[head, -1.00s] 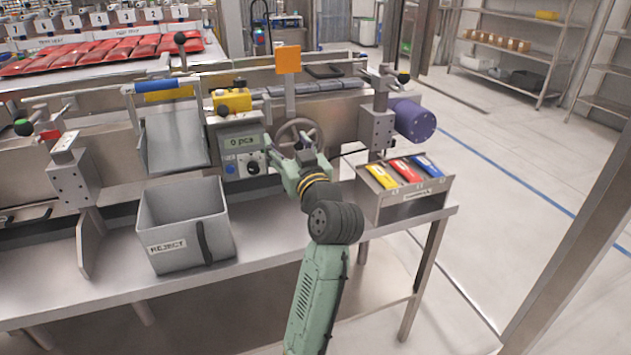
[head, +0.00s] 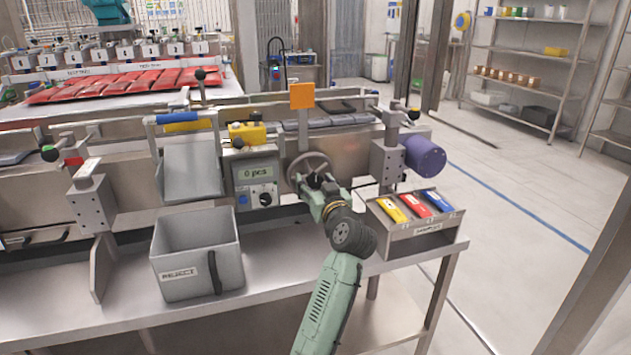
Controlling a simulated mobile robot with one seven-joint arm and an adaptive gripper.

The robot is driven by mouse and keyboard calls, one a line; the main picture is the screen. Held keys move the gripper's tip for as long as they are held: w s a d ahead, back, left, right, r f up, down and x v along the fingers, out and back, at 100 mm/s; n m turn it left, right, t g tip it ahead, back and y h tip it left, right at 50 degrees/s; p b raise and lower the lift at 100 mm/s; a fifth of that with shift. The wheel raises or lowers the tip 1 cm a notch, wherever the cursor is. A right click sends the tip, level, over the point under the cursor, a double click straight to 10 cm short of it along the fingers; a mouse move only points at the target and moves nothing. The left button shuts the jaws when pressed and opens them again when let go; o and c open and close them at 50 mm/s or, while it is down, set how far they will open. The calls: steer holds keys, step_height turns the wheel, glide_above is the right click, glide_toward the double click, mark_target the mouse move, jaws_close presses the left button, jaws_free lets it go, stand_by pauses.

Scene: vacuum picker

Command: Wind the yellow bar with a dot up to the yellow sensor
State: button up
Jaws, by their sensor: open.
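A yellow block (head: 247,132), which may be the sensor, sits on top of the machine above the "0 pcs" display. A yellow bar (head: 188,126) shows under a blue handle at the top of the grey chute; I cannot make out a dot on it. A metal handwheel (head: 297,164) is on the machine front, right of the display. My gripper (head: 315,182) is open at the lower right part of the wheel and hides some of it. I cannot tell whether the fingers touch the wheel.
A grey REJECT bin (head: 170,286) stands on the bench, left of my arm. A sample tray (head: 425,238) with yellow, red and blue packets is at the right. A purple cylinder (head: 425,155) and an orange plate (head: 301,96) stand near the wheel. The floor at right is clear.

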steer(key=shift+w, duration=0.1)
steer(key=shift+c, duration=0.2)
steer(key=c, duration=1.1)
